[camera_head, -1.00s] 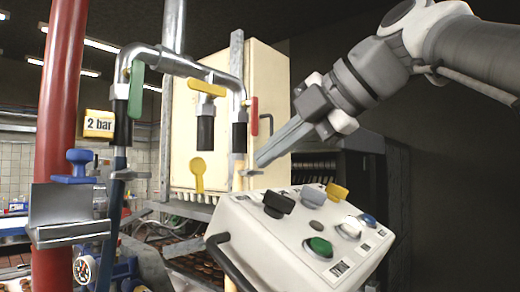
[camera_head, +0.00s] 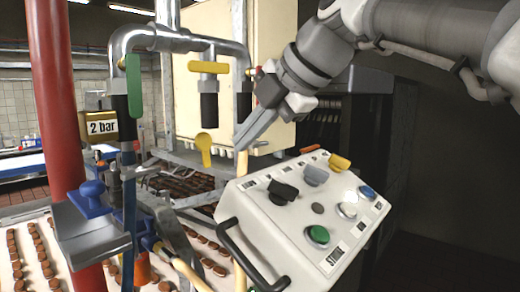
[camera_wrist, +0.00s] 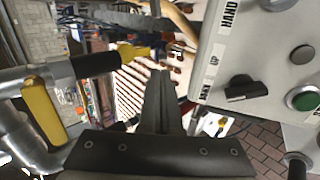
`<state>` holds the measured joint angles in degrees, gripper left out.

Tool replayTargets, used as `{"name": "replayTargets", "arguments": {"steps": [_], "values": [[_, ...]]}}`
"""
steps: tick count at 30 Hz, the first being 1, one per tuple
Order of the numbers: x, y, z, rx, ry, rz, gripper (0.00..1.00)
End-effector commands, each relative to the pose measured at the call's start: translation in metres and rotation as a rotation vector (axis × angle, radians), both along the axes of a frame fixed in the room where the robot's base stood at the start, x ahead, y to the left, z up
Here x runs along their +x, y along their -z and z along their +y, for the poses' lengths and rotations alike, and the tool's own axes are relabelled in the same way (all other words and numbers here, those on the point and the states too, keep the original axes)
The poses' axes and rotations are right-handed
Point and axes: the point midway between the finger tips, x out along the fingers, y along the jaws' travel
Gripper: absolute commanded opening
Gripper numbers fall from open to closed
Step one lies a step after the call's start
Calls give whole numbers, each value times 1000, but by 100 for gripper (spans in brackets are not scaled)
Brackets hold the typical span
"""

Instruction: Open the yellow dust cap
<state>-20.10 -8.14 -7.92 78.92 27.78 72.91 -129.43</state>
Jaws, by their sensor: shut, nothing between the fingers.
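The yellow dust cap (camera_head: 205,148) hangs below a black pipe end (camera_head: 209,107), with a gap between them in the head view. In the wrist view the cap (camera_wrist: 133,52) shows at the end of the black pipe (camera_wrist: 95,65), left of my fingertips; I cannot tell there whether they touch. My gripper (camera_head: 241,146) is shut and empty, pointing down and left, a little right of the cap and apart from it in the picture. Its fingers (camera_wrist: 165,75) also show in the wrist view. A yellow valve handle (camera_head: 208,67) sits above the pipe.
A control panel (camera_head: 275,225) with knobs and buttons stands below and right of my gripper. A red pipe (camera_head: 55,110) and a blue-handled valve (camera_head: 90,198) are on the left. A cream cabinet (camera_head: 270,95) stands behind the pipes.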

Motion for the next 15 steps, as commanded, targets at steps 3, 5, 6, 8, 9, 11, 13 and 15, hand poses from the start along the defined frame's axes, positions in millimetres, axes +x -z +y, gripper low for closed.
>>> {"name": "replayTargets", "arguments": {"steps": [3, 5, 6, 8, 9, 11, 13, 15], "values": [[12, 19, 16, -2, -3, 5, 0], [17, 27, 23, -2, -2, 4, 0], [21, 32, 27, -2, -2, 4, 0], [27, 32, 35, -2, -3, 2, 0], [31, 33, 40, -3, -4, 3, 0], [36, 35, 46, -1, -2, 2, 0], [40, 37, 51, -2, -1, 1, 0], [43, 38, 55, -1, -1, 0, 0]]}}
